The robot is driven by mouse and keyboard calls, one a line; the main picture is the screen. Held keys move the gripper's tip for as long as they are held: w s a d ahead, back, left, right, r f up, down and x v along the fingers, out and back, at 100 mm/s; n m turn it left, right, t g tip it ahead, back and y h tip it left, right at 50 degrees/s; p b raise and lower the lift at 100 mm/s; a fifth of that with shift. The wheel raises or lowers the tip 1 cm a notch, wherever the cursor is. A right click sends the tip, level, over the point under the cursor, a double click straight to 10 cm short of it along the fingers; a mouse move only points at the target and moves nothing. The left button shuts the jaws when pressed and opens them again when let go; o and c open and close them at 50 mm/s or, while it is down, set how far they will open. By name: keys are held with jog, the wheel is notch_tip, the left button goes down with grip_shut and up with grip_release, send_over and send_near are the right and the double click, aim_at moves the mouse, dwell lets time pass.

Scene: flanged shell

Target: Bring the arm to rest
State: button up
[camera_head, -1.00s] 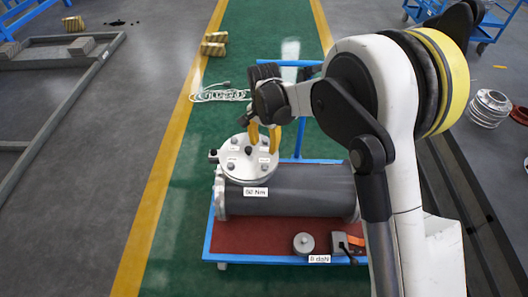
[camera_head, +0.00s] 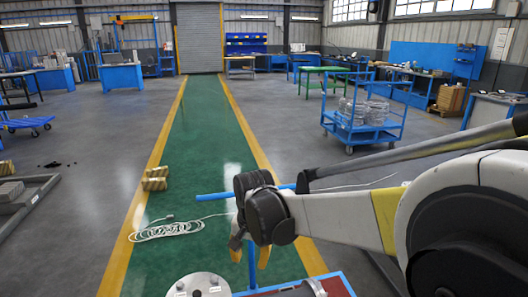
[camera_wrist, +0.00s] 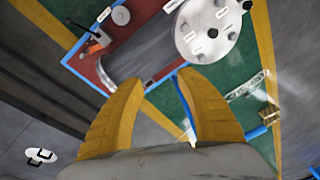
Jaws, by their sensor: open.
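My gripper (camera_head: 249,254) hangs at the end of my arm, above the far end of the cart, in the head view. In the wrist view its two yellow fingers (camera_wrist: 165,105) are spread apart with nothing between them. The flanged shell (camera_wrist: 145,60) lies on the cart, with its round bolted cover (camera_wrist: 207,28) beyond the fingertips and apart from them. In the head view only the top of the cover (camera_head: 197,286) shows at the bottom edge. Most of the shell is cut off there.
The blue-edged cart (camera_head: 338,284) with a red top stands on the green lane. A blue trolley (camera_head: 362,120) stands further back.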

jog(key=s+d+r+n+t, duration=0.1)
jog(key=s+d+r+t, duration=0.1)
jog(key=s+d, duration=0.7)
jog(key=s+d+r+n+t, duration=0.1)
jog(key=s+d+r+t, duration=0.2)
jog(key=s+d, duration=0.7)
jog(key=d+r, duration=0.2)
jog(key=d, duration=0.2)
jog(key=shift+r+n+h, duration=0.25)
jog(key=shift+n+h, duration=0.05)
jog(key=shift+h, duration=0.1)
jog(key=shift+d, duration=0.1)
